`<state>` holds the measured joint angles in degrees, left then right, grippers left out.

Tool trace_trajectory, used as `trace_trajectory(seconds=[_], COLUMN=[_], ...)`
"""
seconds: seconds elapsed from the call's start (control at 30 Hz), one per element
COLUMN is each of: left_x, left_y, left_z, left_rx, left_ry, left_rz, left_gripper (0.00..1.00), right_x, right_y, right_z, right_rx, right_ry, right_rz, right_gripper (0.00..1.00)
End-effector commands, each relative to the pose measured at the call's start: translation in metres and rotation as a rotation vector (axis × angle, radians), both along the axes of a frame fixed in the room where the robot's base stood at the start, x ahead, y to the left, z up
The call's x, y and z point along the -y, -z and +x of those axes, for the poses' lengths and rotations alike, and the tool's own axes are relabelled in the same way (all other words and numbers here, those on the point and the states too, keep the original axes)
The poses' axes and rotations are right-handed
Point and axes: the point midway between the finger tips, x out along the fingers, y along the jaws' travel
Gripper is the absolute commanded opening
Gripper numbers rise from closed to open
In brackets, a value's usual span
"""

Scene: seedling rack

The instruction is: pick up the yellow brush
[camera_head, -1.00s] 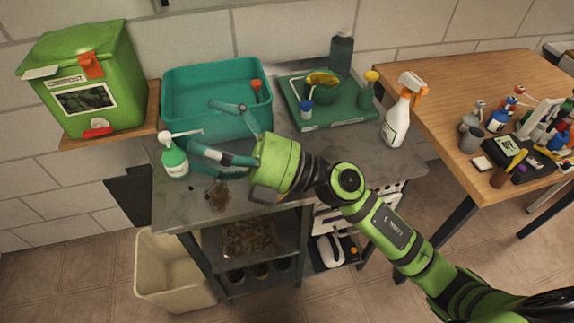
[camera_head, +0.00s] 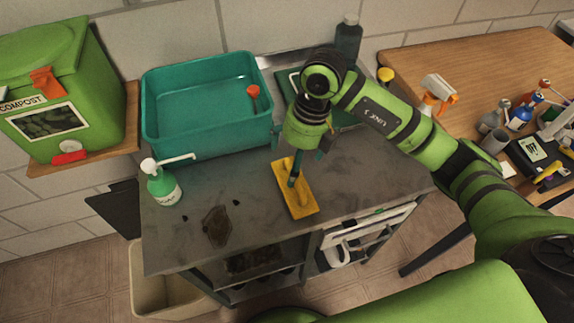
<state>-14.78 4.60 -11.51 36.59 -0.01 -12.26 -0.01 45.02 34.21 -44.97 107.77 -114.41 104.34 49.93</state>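The yellow brush (camera_head: 306,203) is a flat rectangular block with a raised grip, on the grey counter right of the dark stain. It appears to rest on the counter. My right gripper (camera_head: 296,176) points down over it, with a teal finger reaching the middle of the brush and covering part of it. The fingers overlap in this view, so I cannot tell how far apart they are or whether they touch the brush. My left gripper is not in view.
A teal basin (camera_head: 208,143) stands behind, with a red-orange tool inside. A dark stain (camera_head: 217,226) lies left of the brush. A green tray (camera_head: 283,85) is partly hidden behind my arm. The wooden table at right is cluttered.

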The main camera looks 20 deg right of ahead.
Motion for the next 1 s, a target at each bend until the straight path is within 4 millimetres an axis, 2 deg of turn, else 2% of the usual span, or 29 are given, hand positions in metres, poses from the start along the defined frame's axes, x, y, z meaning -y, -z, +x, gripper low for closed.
trace_trajectory(seconds=[0.07, 0.3, 0.4, 0.47, 0.6, 0.7, 0.8, 0.83, 0.93, 0.97, 1.0], left_x=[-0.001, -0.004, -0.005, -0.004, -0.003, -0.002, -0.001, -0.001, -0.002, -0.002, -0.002], left_y=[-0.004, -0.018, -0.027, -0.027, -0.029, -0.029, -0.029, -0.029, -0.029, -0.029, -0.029], left_z=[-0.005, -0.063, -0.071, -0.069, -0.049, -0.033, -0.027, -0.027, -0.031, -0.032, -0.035], left_rx=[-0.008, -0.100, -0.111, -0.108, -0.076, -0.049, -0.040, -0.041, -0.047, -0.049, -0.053], left_ry=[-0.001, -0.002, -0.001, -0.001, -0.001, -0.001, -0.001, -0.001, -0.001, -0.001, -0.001], left_rz=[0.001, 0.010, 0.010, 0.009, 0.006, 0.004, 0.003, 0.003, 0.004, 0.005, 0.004], left_gripper=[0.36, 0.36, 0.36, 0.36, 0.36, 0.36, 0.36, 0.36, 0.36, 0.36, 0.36], right_x=[-0.001, -0.010, -0.015, -0.016, -0.018, -0.018, -0.018, -0.018, -0.018, -0.018, -0.018], right_y=[0.006, 0.031, 0.046, 0.056, 0.066, 0.068, 0.068, 0.068, 0.068, 0.068, 0.068], right_z=[-0.002, -0.003, -0.003, -0.003, -0.003, -0.002, -0.002, -0.002, -0.002, -0.002, -0.002], right_rx=[-0.006, -0.009, -0.008, -0.007, -0.004, -0.002, -0.002, -0.002, -0.002, -0.002, -0.002], right_ry=[0.000, -0.001, -0.001, 0.000, -0.002, -0.002, -0.002, -0.002, -0.002, -0.002, -0.002], right_rz=[-0.002, -0.001, 0.001, 0.000, 0.001, 0.001, 0.001, 0.001, 0.001, 0.001, 0.001], right_gripper=[1.00, 1.00, 1.00, 1.00, 1.00, 1.00, 1.00, 0.96, 0.56, 0.50, 0.50])
